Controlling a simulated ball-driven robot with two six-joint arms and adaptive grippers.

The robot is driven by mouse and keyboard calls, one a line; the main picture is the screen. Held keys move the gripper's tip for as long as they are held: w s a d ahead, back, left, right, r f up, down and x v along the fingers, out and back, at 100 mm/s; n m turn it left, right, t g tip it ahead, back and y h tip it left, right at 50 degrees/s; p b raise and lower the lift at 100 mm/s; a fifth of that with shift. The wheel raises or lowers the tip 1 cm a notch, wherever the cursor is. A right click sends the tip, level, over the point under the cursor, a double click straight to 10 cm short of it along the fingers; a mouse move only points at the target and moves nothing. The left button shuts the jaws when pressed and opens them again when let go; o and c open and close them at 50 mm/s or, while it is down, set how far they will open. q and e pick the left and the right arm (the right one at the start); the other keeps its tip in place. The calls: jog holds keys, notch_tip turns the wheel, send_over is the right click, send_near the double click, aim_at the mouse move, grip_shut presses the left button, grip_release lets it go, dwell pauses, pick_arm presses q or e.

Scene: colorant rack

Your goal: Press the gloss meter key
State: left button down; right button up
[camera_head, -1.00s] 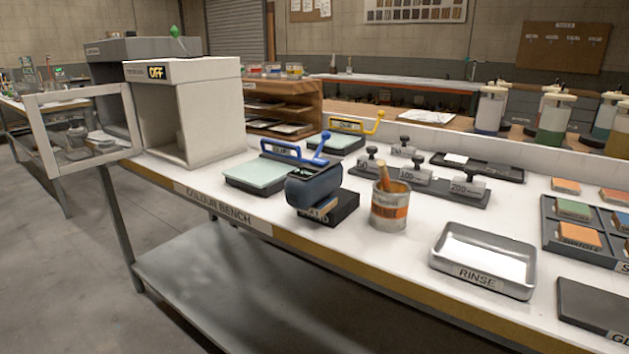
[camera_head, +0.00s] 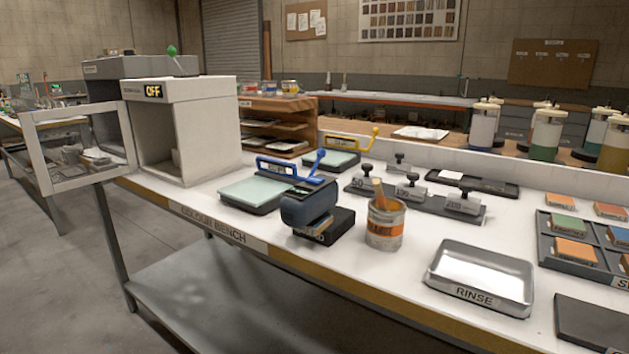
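No key marked as a gloss meter key can be made out. A dark blue rounded device (camera_head: 305,205) sits on a black block (camera_head: 336,228) near the front edge of the white bench (camera_head: 412,262); the block's label is too small to read. It may be the gloss meter, but I cannot tell. Neither of my grippers is in view.
Left is a grey box (camera_head: 182,90) marked OFF with an open glazed door (camera_head: 80,145). Around the device are a pad with a blue handle (camera_head: 258,189), an orange-labelled can (camera_head: 384,226), weights (camera_head: 410,191) and a RINSE tray (camera_head: 480,278). Bench between can and tray is clear.

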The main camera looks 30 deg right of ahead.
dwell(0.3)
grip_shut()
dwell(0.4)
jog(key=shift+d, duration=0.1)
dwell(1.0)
